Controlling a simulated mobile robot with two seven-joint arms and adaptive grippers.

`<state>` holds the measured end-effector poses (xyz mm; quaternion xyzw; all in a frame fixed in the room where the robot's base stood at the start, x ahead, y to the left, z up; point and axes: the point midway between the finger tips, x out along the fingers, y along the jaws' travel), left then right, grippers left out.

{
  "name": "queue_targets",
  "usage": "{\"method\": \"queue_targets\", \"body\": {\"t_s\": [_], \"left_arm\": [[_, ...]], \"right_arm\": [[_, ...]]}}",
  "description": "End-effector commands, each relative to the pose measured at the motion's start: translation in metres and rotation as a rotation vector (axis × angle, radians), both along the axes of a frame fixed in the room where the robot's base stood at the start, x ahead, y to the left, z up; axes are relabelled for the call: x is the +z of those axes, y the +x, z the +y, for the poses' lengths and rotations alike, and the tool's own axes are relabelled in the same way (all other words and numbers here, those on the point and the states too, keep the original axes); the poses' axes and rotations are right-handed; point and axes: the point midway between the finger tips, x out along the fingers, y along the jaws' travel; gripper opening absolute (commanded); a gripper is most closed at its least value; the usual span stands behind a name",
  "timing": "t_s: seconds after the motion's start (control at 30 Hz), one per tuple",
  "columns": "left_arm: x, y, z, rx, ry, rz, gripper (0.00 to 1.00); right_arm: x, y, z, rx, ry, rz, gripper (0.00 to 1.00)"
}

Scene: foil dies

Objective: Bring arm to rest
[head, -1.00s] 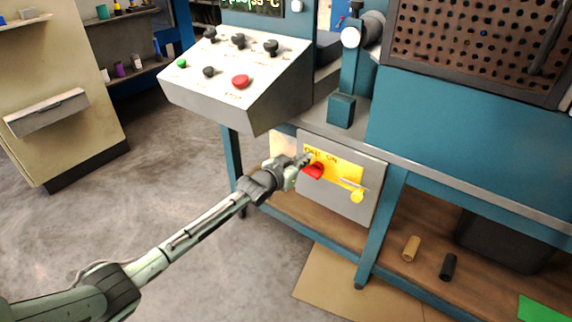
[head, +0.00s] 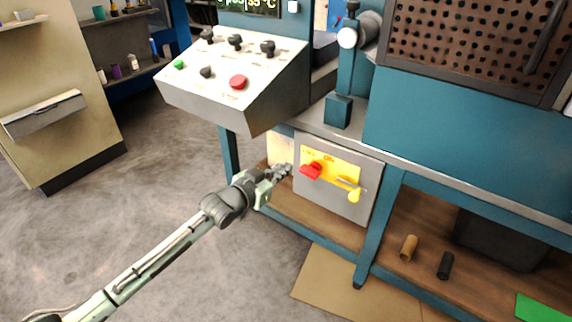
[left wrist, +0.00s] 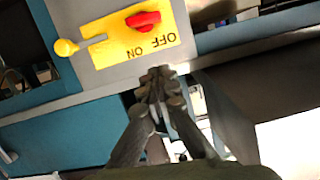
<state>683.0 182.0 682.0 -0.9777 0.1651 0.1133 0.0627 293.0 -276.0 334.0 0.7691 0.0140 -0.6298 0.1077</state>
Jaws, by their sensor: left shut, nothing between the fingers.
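My left gripper (head: 284,171) is shut and empty, in front of the left edge of a grey switch box (head: 350,207) under the bench. It is apart from the red switch handle (head: 311,171) on the box's yellow plate (head: 331,160). In the left wrist view my shut fingers (left wrist: 158,82) point toward the box, with the red handle (left wrist: 143,20) and the yellow plate (left wrist: 130,45) above them. The plate reads OFF and ON, upside down there. A yellow lever (head: 354,194) sits at the plate's lower right. My right gripper is not in view.
A control panel (head: 237,82) with knobs and a red button overhangs above my left gripper. A blue bench leg (head: 379,228) stands right of the box. A tan cylinder (head: 409,248) and a black cylinder (head: 446,265) stand on the lower shelf. The floor at left is clear.

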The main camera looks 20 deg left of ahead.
Motion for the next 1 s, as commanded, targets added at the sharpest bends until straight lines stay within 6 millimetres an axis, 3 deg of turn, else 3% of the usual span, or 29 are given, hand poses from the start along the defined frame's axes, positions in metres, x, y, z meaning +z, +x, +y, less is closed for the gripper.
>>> {"method": "queue_targets", "body": {"t_s": [0.2,0.27,0.37,0.5,0.57,0.7,0.8,0.9,1.0], "left_arm": [[-0.010,-0.004,0.001,0.007,0.006,0.021,0.00],[-0.027,-0.012,0.004,0.021,0.015,0.057,0.00],[-0.075,-0.037,0.013,0.058,0.048,0.161,0.00],[-0.160,-0.097,0.033,0.129,0.113,0.370,0.00],[-0.193,-0.128,0.041,0.156,0.143,0.460,0.00],[-0.261,-0.209,0.061,0.213,0.210,0.674,0.00],[-0.298,-0.270,0.074,0.247,0.255,0.819,0.00],[-0.324,-0.323,0.083,0.272,0.291,0.937,0.00],[-0.338,-0.361,0.089,0.287,0.317,1.021,0.00]], "right_arm": [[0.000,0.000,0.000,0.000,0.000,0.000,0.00],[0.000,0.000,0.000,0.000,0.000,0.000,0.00],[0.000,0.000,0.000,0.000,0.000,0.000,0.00],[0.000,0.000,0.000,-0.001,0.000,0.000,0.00],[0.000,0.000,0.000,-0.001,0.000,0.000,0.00],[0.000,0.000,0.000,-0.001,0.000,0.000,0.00],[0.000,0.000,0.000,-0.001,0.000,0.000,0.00],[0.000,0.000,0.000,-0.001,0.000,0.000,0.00],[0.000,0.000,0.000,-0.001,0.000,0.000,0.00]]}}
